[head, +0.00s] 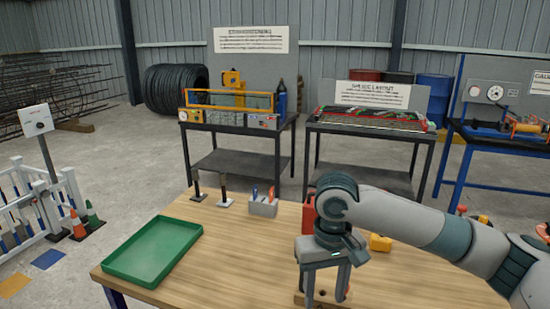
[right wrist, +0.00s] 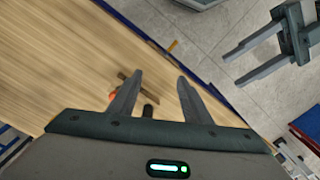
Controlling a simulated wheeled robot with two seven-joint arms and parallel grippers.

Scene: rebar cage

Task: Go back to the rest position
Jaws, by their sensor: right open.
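My right gripper (head: 325,293) points down over the front right of the wooden table (head: 240,240). Its arm comes in from the right. In the right wrist view, its two fingers (right wrist: 157,90) stand apart with nothing gripped between them. Beyond them, a small brown piece (right wrist: 128,82) with dark and orange parts lies on the table, partly covered by the left finger. I cannot tell whether the gripper touches it.
A green tray (head: 157,246) lies at the table's left. Two dark-handled tools (head: 225,192) and a grey tool holder (head: 263,206) stand along the back. A red object (head: 309,214) and a yellow object (head: 380,243) sit near my arm. The table's middle is clear.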

